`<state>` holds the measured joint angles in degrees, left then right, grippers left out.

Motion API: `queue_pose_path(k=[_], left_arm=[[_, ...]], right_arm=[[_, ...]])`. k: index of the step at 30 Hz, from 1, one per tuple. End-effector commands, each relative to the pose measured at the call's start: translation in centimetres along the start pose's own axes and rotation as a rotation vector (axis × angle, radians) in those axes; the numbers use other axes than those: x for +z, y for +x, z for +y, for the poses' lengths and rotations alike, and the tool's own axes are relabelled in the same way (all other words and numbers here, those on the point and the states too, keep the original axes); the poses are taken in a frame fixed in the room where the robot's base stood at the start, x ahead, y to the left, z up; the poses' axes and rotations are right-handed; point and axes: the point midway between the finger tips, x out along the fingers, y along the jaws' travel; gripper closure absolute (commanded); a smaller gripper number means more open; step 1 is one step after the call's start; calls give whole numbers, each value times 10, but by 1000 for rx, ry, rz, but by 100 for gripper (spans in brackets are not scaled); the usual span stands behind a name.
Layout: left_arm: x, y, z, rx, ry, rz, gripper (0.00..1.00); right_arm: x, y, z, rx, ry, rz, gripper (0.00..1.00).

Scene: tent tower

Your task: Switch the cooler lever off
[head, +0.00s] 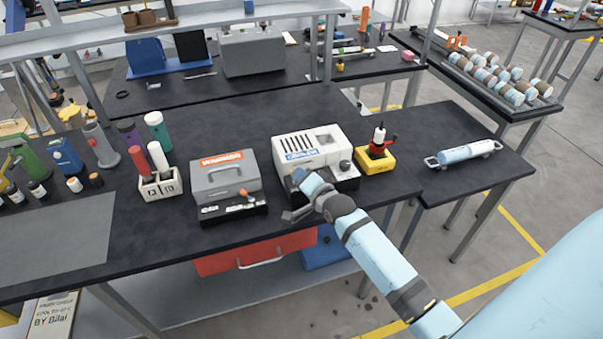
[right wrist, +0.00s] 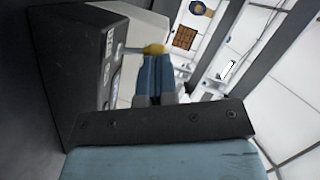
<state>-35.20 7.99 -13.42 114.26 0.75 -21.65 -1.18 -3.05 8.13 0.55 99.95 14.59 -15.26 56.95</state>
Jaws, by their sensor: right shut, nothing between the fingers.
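The cooler (head: 308,146) is a white box with a vented top and a blue label on a dark base, standing on the dark bench. My right gripper (head: 304,180) is at the front left of the cooler, covering part of its front. In the right wrist view the gripper (right wrist: 155,70) is shut and empty. A yellow-tipped lever (right wrist: 154,48) on a thin rod reaches from the box to just beyond the fingertips; I cannot tell whether they touch. The lever is hidden in the head view. My left gripper is not in view.
The grey warmer (head: 223,176) stands close to the left of the cooler. A yellow block with a red-handled tool (head: 376,158) stands close to its right. A holder with white and red bottles (head: 160,184) is farther left. A red drawer (head: 253,252) hangs below the bench edge.

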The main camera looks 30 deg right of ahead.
Motion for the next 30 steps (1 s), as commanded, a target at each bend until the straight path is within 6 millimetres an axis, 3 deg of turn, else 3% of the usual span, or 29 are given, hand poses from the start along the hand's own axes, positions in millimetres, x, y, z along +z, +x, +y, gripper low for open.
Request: queue_pose_path(k=[30], left_arm=[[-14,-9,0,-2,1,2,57]], right_arm=[[2,-1,-4,18,-56,-2,100]])
